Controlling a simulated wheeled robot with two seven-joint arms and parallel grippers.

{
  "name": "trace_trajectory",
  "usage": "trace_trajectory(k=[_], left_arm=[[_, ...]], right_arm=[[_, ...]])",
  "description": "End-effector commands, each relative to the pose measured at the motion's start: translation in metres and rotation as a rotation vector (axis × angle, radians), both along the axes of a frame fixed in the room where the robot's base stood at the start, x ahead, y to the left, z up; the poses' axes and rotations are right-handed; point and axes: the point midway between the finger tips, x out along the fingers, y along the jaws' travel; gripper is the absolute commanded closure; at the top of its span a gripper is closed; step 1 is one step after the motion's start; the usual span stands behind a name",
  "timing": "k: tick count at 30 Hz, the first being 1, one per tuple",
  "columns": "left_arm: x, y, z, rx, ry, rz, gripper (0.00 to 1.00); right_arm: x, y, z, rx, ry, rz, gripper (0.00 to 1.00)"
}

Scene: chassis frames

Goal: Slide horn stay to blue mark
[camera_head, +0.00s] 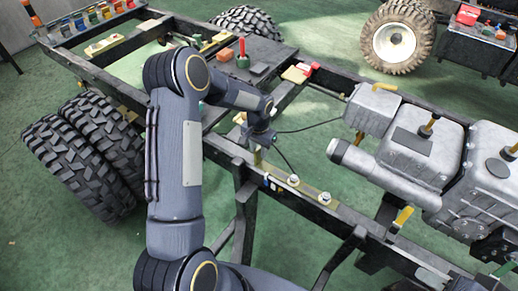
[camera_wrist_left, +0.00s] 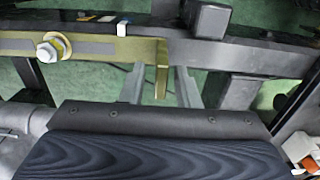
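The horn stay (camera_head: 309,190) is a brass-coloured strip with bolts, lying along the near chassis rail. Its upright end tab (camera_head: 257,157) stands at its left end. In the left wrist view the strip (camera_wrist_left: 112,47) shows a bolt and washer (camera_wrist_left: 50,47), and the tab (camera_wrist_left: 161,70) is at its right end. The blue mark (camera_wrist_left: 122,30) is on the rail beside the strip, near a white mark (camera_wrist_left: 105,18). My left gripper (camera_head: 258,140) is at the tab, pointing down. My right gripper is not visible.
The black rail (camera_head: 365,232) runs diagonally, with a dark stand (camera_head: 245,215) under it. A grey engine block (camera_head: 415,150) is at the right. Twin tyres (camera_head: 85,150) are at the left. Thin black cables run from near the gripper. A red-handled tool (camera_head: 243,55) stands on the far frame.

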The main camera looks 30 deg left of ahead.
Motion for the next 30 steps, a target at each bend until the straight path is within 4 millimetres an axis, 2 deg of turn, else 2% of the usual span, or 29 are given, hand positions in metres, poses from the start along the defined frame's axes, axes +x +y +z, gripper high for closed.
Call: trace_trajectory(k=[11,24,30], left_arm=[[0.0,0.001,0.005,0.002,-0.001,0.0,0.67],[0.001,0.0,0.071,0.001,-0.002,0.0,0.67],[0.0,0.0,0.078,0.0,0.0,-0.001,0.67]], right_arm=[[0.0,0.0,-0.001,0.0,0.0,0.0,0.64],[0.0,0.0,-0.008,0.0,0.0,0.0,0.64],[0.0,0.0,-0.008,0.0,0.0,0.0,0.64]])
